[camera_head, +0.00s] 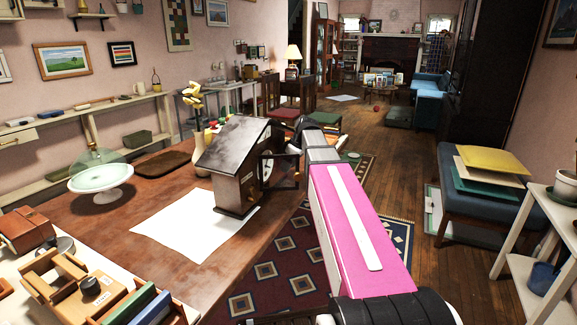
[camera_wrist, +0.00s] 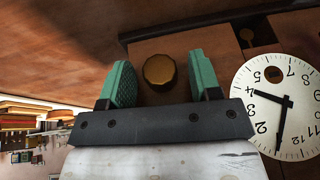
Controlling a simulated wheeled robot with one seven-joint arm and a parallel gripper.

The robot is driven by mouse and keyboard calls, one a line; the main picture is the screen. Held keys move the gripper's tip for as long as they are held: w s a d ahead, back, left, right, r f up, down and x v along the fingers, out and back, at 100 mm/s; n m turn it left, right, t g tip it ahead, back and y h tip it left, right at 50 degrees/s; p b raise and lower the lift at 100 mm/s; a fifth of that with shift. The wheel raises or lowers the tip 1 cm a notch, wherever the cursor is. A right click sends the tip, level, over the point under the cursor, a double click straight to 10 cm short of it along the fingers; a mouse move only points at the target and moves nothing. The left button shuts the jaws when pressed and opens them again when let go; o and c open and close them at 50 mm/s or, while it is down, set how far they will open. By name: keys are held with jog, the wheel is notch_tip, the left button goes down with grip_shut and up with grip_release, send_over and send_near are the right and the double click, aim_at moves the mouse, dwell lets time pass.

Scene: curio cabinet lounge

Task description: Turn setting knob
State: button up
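The clock is a dark-roofed wooden case (camera_head: 232,165) standing on the brown table in the head view. In the wrist view its white dial (camera_wrist: 283,115), with black numerals and hands, shows turned over at the right. A round brass knob (camera_wrist: 159,72), which looks like the setting knob, sits on the wooden case beside the dial. My gripper (camera_wrist: 160,62) is open, with one green finger on each side of the knob. Gaps show between the knob and both fingers; depth is hard to judge. In the head view my arm covers part of the gripper, and the knob is not clear.
A white sheet (camera_head: 183,226) lies on the table (camera_head: 120,225) by the clock. A glass-domed white stand (camera_head: 101,182) is farther left. Wooden boxes (camera_head: 75,290) crowd the near left corner. A blue stool (camera_head: 478,212) with coloured boards stands at right.

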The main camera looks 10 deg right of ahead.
jog(key=c, duration=0.7)
jog(key=shift+w+d+g+y, duration=0.15)
jog(key=shift+w+g+y, duration=0.1)
jog(key=shift+g+y, duration=0.8)
jog(key=m+g+y, duration=0.1)
jog(key=g+y, duration=0.1)
jog(key=g, duration=0.1)
jog(key=shift+f, duration=0.1)
jog(key=shift+g+y, duration=0.25)
jog(key=o, duration=0.9)
